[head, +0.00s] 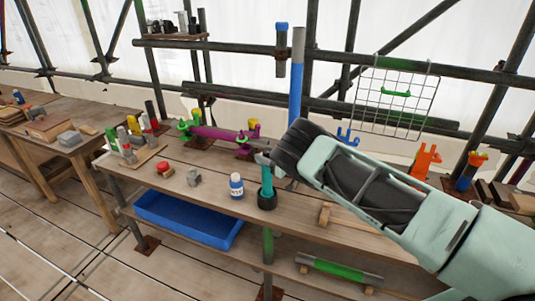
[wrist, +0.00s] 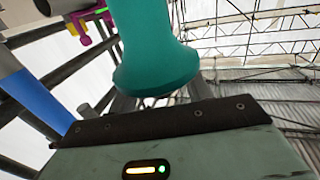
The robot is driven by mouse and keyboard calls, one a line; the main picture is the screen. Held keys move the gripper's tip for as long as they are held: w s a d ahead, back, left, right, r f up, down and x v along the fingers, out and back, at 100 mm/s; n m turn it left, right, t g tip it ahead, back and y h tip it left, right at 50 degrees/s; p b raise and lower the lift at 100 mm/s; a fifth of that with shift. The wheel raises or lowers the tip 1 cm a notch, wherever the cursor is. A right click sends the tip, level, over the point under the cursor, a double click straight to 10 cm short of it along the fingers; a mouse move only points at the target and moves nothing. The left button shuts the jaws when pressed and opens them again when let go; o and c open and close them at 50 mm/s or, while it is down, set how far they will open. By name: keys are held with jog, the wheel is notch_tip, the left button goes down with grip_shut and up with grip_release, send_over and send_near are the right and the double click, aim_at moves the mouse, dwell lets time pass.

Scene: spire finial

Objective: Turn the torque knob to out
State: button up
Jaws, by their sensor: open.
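No part is clearly marked as the torque knob, and I cannot read any "out" mark. A teal handle (head: 267,178) stands upright in a black round holder (head: 267,199) on the workbench. It fills the upper middle of the wrist view (wrist: 155,55), with its flared end just beyond my gripper's dark edge. My gripper (head: 272,166) is open beside the top of the teal handle. I cannot tell whether they touch. A purple bar (head: 215,132) with green and magenta clamps lies at the back of the bench; the wrist view shows magenta and green parts (wrist: 88,24) at upper left.
A white-and-blue bottle (head: 236,185), a grey metal piece (head: 194,177) and a red-topped item (head: 165,169) stand left of the handle. A wooden mallet (head: 325,214) lies to the right. A blue post (head: 296,85) rises behind. A blue bin (head: 188,219) sits on the lower shelf.

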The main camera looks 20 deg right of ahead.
jog(key=c, duration=0.9)
jog(key=shift+c, duration=0.2)
jog(key=shift+m+t+h+b, duration=0.3)
jog(key=shift+h+b, duration=0.05)
jog(key=shift+h, duration=0.05)
